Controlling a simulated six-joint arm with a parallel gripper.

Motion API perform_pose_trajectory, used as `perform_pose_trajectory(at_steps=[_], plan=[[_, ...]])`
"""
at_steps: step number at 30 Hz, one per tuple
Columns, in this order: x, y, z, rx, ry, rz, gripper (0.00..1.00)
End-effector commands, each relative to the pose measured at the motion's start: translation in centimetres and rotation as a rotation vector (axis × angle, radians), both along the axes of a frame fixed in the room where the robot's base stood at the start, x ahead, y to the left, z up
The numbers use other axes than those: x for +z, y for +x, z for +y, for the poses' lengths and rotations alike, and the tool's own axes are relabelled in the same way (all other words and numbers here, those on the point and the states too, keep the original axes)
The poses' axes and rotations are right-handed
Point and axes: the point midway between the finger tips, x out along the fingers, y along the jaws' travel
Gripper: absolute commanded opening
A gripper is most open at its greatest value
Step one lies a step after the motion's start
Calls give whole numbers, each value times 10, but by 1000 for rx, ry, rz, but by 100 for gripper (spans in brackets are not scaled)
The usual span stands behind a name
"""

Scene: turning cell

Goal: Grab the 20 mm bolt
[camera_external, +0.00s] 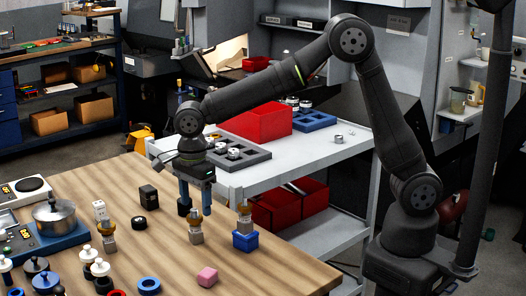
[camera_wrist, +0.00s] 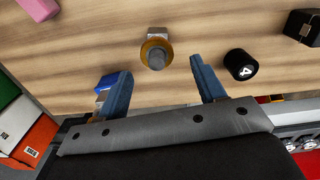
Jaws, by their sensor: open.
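My gripper (camera_external: 196,208) points down over the wooden table, its two blue fingers apart and empty. A bolt-like piece with a brass collar and grey square base (camera_external: 196,232) stands upright just below the fingertips. In the wrist view this collared piece (camera_wrist: 157,50) shows just beyond the gap between the fingertips (camera_wrist: 160,67). A similar collared piece (camera_external: 244,217) stands at a blue block (camera_external: 245,241) to the right, and another collared piece (camera_external: 109,240) stands to the left. No size marking is readable, so I cannot tell which is 20 mm.
A black cylinder (camera_external: 138,223) and a black block (camera_external: 149,194) stand left of my gripper. A pink block (camera_external: 207,277) lies toward the front. Knobs and rings crowd the left front. A grey bench (camera_external: 330,155) with a red bin (camera_external: 258,122) stands behind. The table's right front is clear.

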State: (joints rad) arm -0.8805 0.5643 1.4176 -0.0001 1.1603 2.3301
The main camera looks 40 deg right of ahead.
Motion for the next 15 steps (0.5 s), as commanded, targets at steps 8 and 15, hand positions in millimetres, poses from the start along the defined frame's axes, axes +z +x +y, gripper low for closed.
perform_pose_trajectory(at_steps=[8, 15], plan=[[-23, -2, 2, 1, -2, 2, 63], [-56, -3, 6, 1, -1, 1, 63]])
